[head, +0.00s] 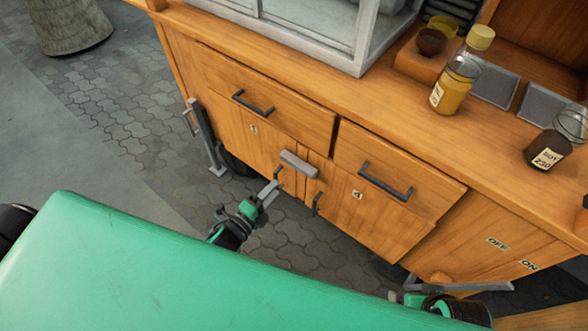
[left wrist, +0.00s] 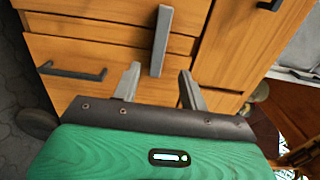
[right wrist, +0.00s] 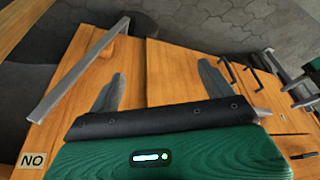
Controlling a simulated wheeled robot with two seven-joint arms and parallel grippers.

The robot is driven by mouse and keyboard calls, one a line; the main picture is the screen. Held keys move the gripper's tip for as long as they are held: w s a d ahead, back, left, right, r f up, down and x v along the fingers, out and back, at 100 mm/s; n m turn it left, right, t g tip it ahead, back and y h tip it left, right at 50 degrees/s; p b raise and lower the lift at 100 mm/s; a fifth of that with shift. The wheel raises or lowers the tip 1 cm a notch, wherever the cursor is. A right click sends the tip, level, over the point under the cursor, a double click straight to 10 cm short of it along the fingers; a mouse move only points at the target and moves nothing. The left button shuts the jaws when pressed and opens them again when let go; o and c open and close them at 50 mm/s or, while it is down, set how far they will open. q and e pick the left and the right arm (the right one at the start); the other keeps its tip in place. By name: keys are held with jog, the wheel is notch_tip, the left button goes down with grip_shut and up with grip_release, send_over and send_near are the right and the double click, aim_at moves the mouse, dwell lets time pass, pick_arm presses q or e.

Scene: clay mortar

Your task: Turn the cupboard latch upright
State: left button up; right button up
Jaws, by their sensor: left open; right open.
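The cupboard latch (head: 298,164) is a light grey bar on the wooden cart front. It lies across the seam between the two cupboard doors, level with the cart's drawers rather than upright. My left gripper (head: 270,192) is open just in front of it, to its lower left in the head view. In the left wrist view the latch (left wrist: 161,42) shows beyond the two spread fingers (left wrist: 160,88), in line with the gap between them; I see no contact. My right gripper (right wrist: 160,85) is open and empty, facing a wooden panel at the cart's right end.
Dark drawer handles (head: 386,181) and door handles (head: 316,203) stick out around the latch. A grey bar (right wrist: 78,75) lies left of my right fingers, near an ON label (right wrist: 33,160). Bottles (head: 457,82) stand on the cart top.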

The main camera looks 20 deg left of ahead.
aim_at(295, 167)
pick_arm(q)
jog(key=x, duration=1)
jog(key=shift+w+d+f, duration=0.1)
jog(key=shift+w+d, duration=0.05)
jog(key=shift+w, duration=0.2)
jog(key=shift+c, duration=0.2)
grip_shut()
